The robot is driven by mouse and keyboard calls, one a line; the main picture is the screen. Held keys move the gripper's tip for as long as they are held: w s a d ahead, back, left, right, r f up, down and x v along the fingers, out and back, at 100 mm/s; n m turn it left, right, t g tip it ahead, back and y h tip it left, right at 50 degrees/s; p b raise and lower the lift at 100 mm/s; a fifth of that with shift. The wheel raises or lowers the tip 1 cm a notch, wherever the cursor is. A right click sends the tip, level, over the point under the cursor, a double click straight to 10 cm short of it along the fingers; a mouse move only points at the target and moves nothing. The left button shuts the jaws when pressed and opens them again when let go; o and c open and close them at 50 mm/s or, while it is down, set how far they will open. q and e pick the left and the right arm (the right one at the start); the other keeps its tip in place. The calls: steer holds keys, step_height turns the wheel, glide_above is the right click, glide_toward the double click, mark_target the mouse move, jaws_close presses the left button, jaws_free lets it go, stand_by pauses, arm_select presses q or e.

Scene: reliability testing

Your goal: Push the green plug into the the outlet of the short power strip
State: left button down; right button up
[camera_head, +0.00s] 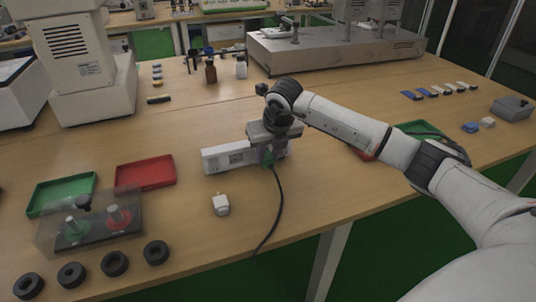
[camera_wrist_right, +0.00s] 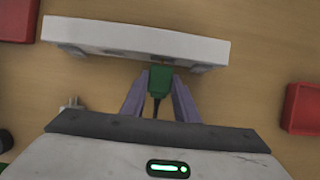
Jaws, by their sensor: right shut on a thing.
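The short white power strip (camera_head: 226,157) lies on the wooden table near the middle. In the right wrist view the strip (camera_wrist_right: 130,37) runs across the top. My right gripper (camera_head: 268,152) is shut on the green plug (camera_wrist_right: 160,79), whose dark cable hangs toward the table's front edge. The plug's front end is at the near side of the strip. I cannot tell whether its prongs are in an outlet. In the wrist view the two purple-grey fingers are on either side of the plug. My left gripper is not in view.
A white plug or adapter (camera_head: 221,204) lies in front of the strip. A red tray (camera_head: 146,172), a green tray (camera_head: 62,193) and a clear box with knobs (camera_head: 90,222) are at the left, with several black rings in front. Bare table lies behind the strip.

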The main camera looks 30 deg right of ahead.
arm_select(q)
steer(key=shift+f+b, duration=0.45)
arm_select(e)
steer(key=shift+w+d, duration=0.25)
steer(key=shift+w, duration=0.55)
stand_by(1.3)
steer(key=shift+w+d+r, duration=0.2)
steer(key=shift+w+r, duration=0.2)
steer(key=shift+w, duration=0.15)
stand_by(0.6)
steer(key=o, duration=1.2)
steer(key=shift+c, duration=0.2)
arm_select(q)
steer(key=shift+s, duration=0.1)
arm_select(e)
steer(key=shift+o, duration=0.2)
steer(key=shift+v, duration=1.2)
steer(key=v, duration=0.6)
steer(key=shift+s+a, duration=0.2)
steer(key=shift+s, duration=0.2)
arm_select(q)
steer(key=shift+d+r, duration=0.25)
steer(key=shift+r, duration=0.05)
arm_select(e)
steer(key=shift+s+a+r, duration=0.1)
steer(key=shift+s+r, duration=0.3)
steer(key=shift+r, duration=0.1)
